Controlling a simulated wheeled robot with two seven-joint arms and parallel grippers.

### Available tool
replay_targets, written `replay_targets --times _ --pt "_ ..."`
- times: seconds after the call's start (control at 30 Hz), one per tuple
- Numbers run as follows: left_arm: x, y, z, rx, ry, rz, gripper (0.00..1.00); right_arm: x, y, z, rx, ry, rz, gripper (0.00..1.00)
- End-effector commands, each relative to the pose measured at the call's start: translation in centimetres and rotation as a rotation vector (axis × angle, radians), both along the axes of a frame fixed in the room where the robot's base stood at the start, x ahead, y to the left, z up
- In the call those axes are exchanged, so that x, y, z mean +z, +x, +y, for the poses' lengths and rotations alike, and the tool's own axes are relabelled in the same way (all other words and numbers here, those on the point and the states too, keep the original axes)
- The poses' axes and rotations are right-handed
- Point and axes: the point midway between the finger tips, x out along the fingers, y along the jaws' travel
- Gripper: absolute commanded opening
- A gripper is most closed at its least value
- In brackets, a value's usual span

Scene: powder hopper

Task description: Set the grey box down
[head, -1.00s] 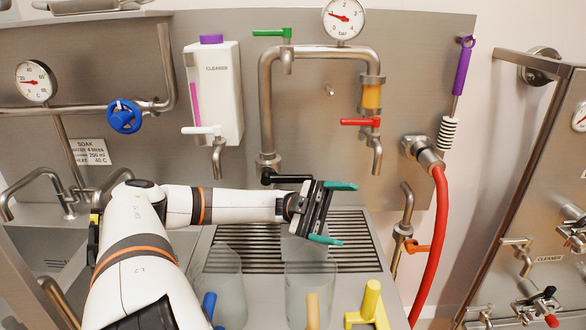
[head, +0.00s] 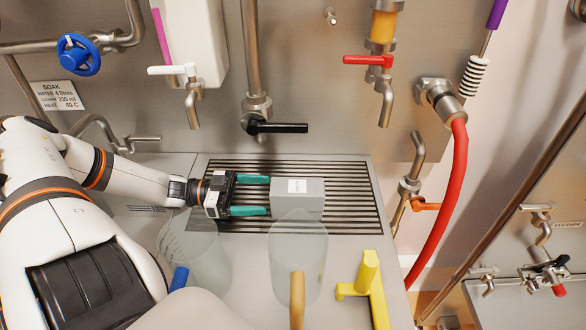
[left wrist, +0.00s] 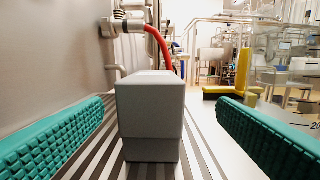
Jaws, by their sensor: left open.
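The grey box (head: 297,200) stands on the slatted drain grate (head: 350,200), with a small white label on top. My left gripper (head: 266,195) is open just to the left of it, with its teal fingertips at the box's near side. In the left wrist view the box (left wrist: 150,112) is centred between the spread fingers, with a clear gap on each side, and it rests on the slats. My right gripper is not in view.
Two clear jugs stand in front of the grate, one with a blue handle (head: 179,278) and one with a tan handle (head: 297,300). A black-handled valve (head: 275,127) and a red-handled tap (head: 368,60) are behind. A red hose (head: 455,190) hangs at right.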

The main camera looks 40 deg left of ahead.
Motion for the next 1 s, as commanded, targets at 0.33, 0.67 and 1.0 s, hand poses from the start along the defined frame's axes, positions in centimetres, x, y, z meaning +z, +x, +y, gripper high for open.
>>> replay_targets --times 0.33,0.67,1.0 --pt "0.0 2.5 -2.7 0.000 -0.002 -0.006 0.81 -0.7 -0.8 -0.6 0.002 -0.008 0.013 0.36" --pt "0.0 5.5 -5.7 -0.001 -0.003 -0.006 0.81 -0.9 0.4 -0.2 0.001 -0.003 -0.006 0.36" --pt "0.0 5.7 -5.9 -0.001 0.001 -0.002 0.71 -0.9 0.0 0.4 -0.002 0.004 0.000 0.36"
